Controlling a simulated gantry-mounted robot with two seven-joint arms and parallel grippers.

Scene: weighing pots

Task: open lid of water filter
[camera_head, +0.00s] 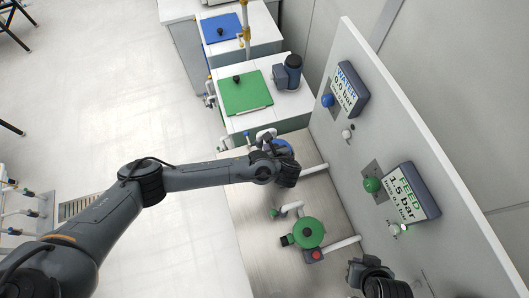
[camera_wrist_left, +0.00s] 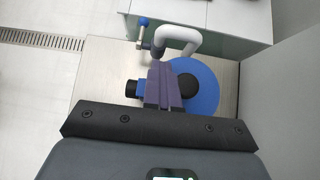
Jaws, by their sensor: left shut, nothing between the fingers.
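The water filter's round blue lid (camera_wrist_left: 203,86) shows in the left wrist view, partly hidden behind my fingers. A black knob (camera_wrist_left: 132,88) sits at its left side. In the head view only part of the blue lid (camera_head: 284,148) shows past my left gripper (camera_head: 285,172). The fingers of my left gripper (camera_wrist_left: 164,82) are shut and empty, and appear over the lid's left part; I cannot tell whether they touch it. The lid looks closed. My right gripper (camera_head: 380,283) is partly in view at the bottom edge; its fingers cannot be made out.
A white pipe (camera_wrist_left: 178,38) with a blue-handled valve (camera_wrist_left: 143,32) bends close behind the lid. A green-lidded filter (camera_head: 308,232) stands nearer on the same bench. An upright panel (camera_head: 420,150) with WATER and FEED displays bounds the right side. Open floor lies left.

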